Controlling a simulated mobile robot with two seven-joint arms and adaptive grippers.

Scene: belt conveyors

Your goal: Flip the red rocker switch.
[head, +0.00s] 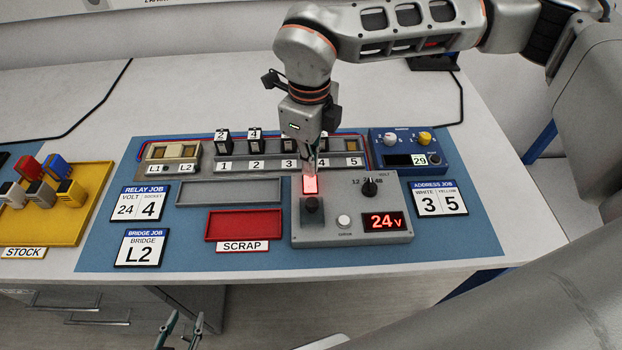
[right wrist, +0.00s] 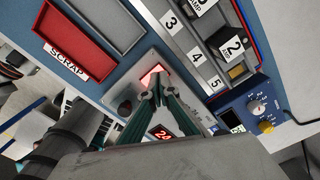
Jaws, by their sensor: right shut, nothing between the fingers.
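The red rocker switch (head: 310,184) glows on the top face of a grey tester box (head: 290,236), whose display reads 24 V. It also shows in the right wrist view (right wrist: 152,76), just beyond the fingertips. My right gripper (head: 309,168) is shut and empty, pointing down at the switch's far edge. In the right wrist view its green fingertips (right wrist: 158,88) are together beside the switch; whether they touch it I cannot tell. My left gripper (head: 179,335) is at the bottom of the head view, fingers apart, empty, in front of the table edge.
A black knob (head: 312,204), a voltage dial (head: 369,187) and a white button (head: 344,220) are near the switch. Behind are a numbered socket rail (head: 262,164) and a blue box (head: 398,158). A red scrap tray (head: 211,226) lies left, a yellow stock tray (head: 62,236) farther left.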

